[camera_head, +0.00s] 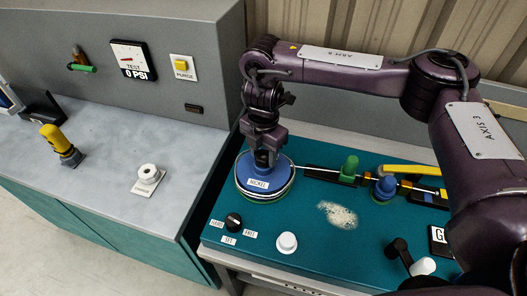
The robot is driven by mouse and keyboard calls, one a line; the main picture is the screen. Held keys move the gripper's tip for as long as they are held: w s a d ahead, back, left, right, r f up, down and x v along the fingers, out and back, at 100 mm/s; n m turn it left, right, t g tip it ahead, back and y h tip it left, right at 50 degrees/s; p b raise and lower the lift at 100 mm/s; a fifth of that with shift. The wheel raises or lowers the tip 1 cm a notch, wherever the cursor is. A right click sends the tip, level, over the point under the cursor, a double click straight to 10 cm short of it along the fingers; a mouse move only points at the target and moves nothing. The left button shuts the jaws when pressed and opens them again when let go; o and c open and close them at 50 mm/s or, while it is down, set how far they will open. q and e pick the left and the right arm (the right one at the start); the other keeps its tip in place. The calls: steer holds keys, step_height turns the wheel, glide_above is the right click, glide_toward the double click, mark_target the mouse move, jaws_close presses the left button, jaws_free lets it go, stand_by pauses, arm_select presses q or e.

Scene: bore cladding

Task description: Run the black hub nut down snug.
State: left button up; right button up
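My purple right arm comes in from the right, and its gripper (264,160) points down over the middle of a blue round spool (257,184) labelled NICKEL. The spool lies flat on the teal bench top, with a pale rim around it. I cannot make out the black hub nut; the gripper covers the spool's centre where it could be. Whether the fingers are open or closed on something there is too small to tell. My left gripper is not in view.
Right of the spool stand a green knob (349,167) and a blue knob (385,186).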

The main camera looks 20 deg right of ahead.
steer(key=m, duration=1.2)
steer(key=shift+f, duration=0.1)
steer(key=o, duration=0.5)
steer(key=shift+o, duration=0.2)
steer(key=n, duration=0.6)
steer(key=shift+n, duration=0.4)
steer(key=n, duration=0.5)
